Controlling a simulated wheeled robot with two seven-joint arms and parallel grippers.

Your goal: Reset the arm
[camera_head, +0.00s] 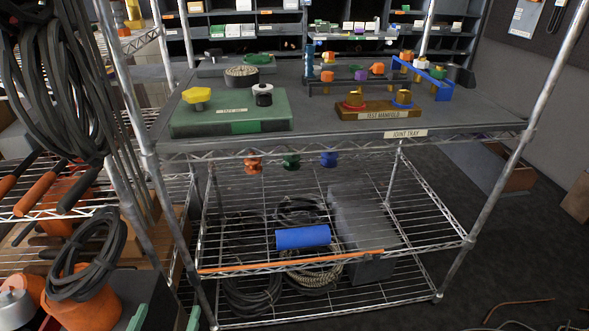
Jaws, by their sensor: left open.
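My left gripper cannot be picked out clearly from the dark clutter along the left side, and its fingertips do not show distinctly. No held object can be made out there. My right gripper is not in view. A wire shelf unit stands in front of me. Its top deck, a grey joint tray (470,126), carries a green tray (190,124) with a yellow knob (197,95) and a black-and-white spool (263,92). A brown test manifold block (377,111) stands on the right, with a blue bracket (428,72) behind it.
Red, green and blue pieces (329,159) hang under the deck. A blue cylinder (302,237) and coiled cables lie lower down. An orange bucket (90,305), hanging cables (65,80) and a metal post (125,100) crowd the left. Floor (440,210) shows at right.

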